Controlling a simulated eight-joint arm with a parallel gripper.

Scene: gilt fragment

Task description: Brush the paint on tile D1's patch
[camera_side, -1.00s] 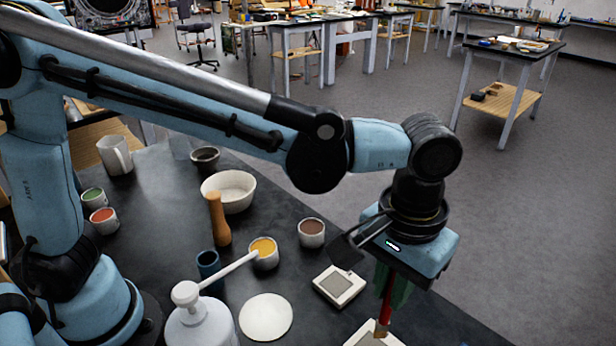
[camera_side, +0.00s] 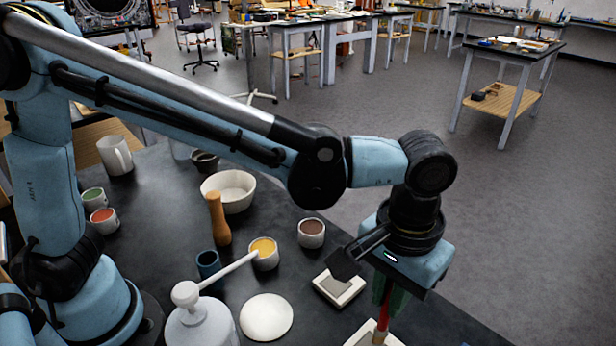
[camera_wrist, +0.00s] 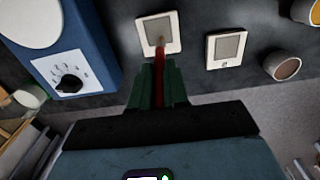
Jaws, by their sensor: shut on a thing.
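My gripper (camera_wrist: 158,80) has green fingers shut on a red-handled brush (camera_wrist: 159,62). In the side view the gripper (camera_side: 390,298) holds the brush (camera_side: 384,312) nearly upright, tip down. The brush tip is over the grey patch of one pale-framed tile (camera_wrist: 146,35). It seems to touch the patch, but I cannot be sure. This tile (camera_side: 362,334) is cut by the lower edge of the side view. A second tile (camera_wrist: 226,48) with a grey patch lies beside it, and also shows in the side view (camera_side: 340,287). I cannot read which is D1.
Cups of yellow (camera_side: 264,250), brown (camera_side: 311,233), red (camera_side: 104,221) and green (camera_side: 94,200) paint stand on the dark table. A white bowl (camera_side: 232,190), wooden pestle (camera_side: 219,218), white disc (camera_side: 266,317) and blue cup (camera_side: 208,264) are left of the tiles. A blue box (camera_wrist: 80,45) is near.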

